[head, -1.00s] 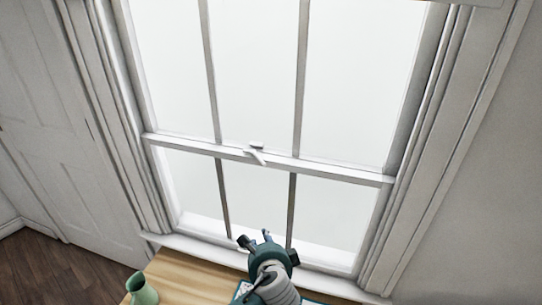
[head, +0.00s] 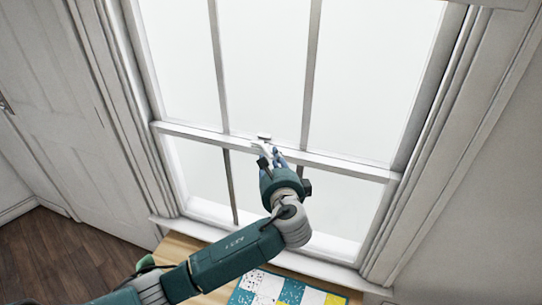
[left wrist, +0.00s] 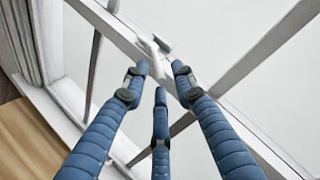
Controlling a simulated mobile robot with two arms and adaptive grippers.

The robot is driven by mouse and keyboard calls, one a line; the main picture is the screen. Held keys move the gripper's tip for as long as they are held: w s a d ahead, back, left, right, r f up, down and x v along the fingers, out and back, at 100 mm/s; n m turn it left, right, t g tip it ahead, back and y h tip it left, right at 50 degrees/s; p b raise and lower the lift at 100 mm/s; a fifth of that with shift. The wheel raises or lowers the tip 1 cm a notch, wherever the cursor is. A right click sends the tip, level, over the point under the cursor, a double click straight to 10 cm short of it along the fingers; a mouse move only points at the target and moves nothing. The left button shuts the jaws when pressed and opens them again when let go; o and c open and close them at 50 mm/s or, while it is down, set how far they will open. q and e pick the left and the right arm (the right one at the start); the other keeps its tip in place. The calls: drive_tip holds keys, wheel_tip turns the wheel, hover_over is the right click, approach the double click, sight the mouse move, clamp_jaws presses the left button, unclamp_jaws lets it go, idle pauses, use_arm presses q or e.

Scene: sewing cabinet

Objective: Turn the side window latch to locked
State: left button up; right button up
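The white window latch (head: 264,136) sits on the middle rail of the sash window. Its small lever slants down and is partly covered by my fingers in the head view. The latch also shows in the left wrist view (left wrist: 158,46), its lever pointing down toward my fingertips. My left gripper (head: 271,157) is just below the latch. In the left wrist view its three blue fingers (left wrist: 161,76) are spread apart, with the lever's end between or just beyond the tips. I cannot tell whether they touch it. My right gripper is out of view.
A wooden tabletop (head: 180,249) lies below the window, with a colourful patchwork piece (head: 290,291) on it. Window bars (head: 311,75) rise above the rail.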

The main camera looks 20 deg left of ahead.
use_arm(q)
drive_tip(key=shift+w+a+f, duration=0.15)
drive_tip(key=shift+w+a, duration=0.1)
drive_tip(key=shift+w, duration=0.25)
clamp_jaws()
